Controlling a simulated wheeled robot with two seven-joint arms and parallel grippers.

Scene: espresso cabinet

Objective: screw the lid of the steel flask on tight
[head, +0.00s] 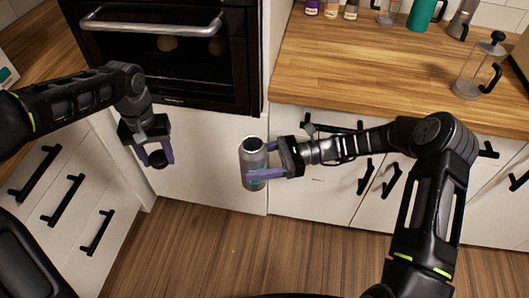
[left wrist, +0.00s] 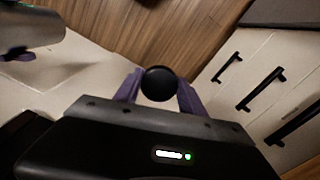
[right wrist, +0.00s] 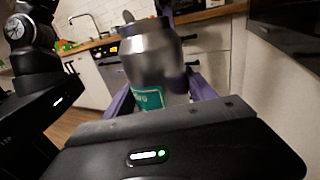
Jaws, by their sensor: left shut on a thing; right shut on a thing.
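The steel flask (head: 253,158) is grey metal with a teal label and an open, uncovered mouth in the head view. My right gripper (head: 262,162) is shut on the flask's body and holds it roughly upright in the air. The flask also fills the middle of the right wrist view (right wrist: 153,52). The black round lid (head: 157,159) is between the fingers of my left gripper (head: 154,153), which is shut on it. The lid also shows in the left wrist view (left wrist: 160,83). Lid and flask are well apart, with the lid left of the flask.
An oven (head: 170,50) with a bar handle is behind the grippers. A wooden counter (head: 390,60) at the back right holds a glass press (head: 478,70), a teal jug (head: 421,14) and small jars. Drawers (head: 70,205) stand at left. The space between the grippers is clear.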

